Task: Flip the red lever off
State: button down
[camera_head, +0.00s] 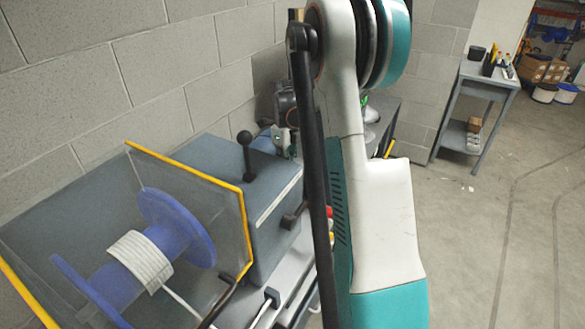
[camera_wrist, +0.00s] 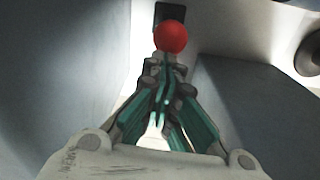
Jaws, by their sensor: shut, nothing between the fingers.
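The red lever shows in the wrist view as a round red knob (camera_wrist: 170,37) with a dark mount behind it at the top middle. My gripper (camera_wrist: 163,66) is shut and empty, its fingertips just below the knob in the picture. The fingertips overlap or nearly meet the knob's lower edge; I cannot tell whether they touch it. The lever's shaft is hidden. In the head view my arm covers much of the middle, and I cannot make out the gripper clearly. A small red spot (camera_head: 329,211) shows beside the arm there; I cannot tell if it is the lever's knob.
A grey machine housing (camera_head: 276,213) with a black ball-topped lever (camera_head: 245,150) stands left of my arm. Before it, a clear yellow-edged guard (camera_head: 222,181) surrounds a blue spool (camera_head: 178,222). A block wall (camera_head: 110,70) lies behind. Open floor (camera_head: 470,250) and a grey table (camera_head: 487,84) are at right.

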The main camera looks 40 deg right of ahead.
jog(key=shift+w+a+r, duration=0.1)
jog(key=shift+w+a, duration=0.25)
jog(key=shift+w, duration=0.4)
